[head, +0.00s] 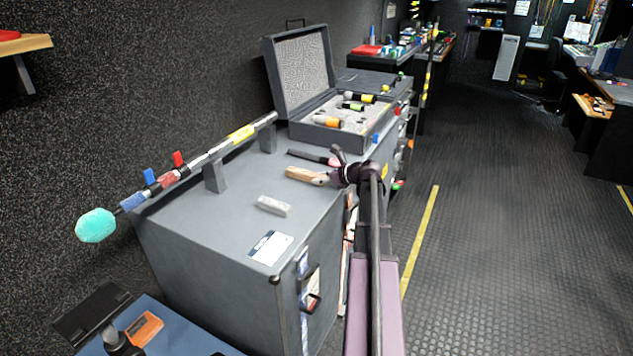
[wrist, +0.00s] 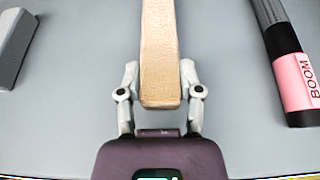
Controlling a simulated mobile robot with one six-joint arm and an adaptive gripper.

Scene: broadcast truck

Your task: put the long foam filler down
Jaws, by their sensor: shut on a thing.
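The long tan block (head: 303,174), which I take for the long foam filler, is between the fingers of my gripper (head: 326,178) above the grey case top (head: 225,243). In the wrist view the filler (wrist: 159,50) runs straight away from my gripper (wrist: 160,75), its near end between the two fingers. The gripper is shut on it. Whether its underside touches the case top I cannot tell.
A shorter grey block (head: 273,205) and a white card (head: 271,248) lie on the case top. A dark tube with a pink "BOOM" label (wrist: 298,82) lies beside the filler. An open foam-lined case (head: 300,75) and a boom pole (head: 225,146) stand behind.

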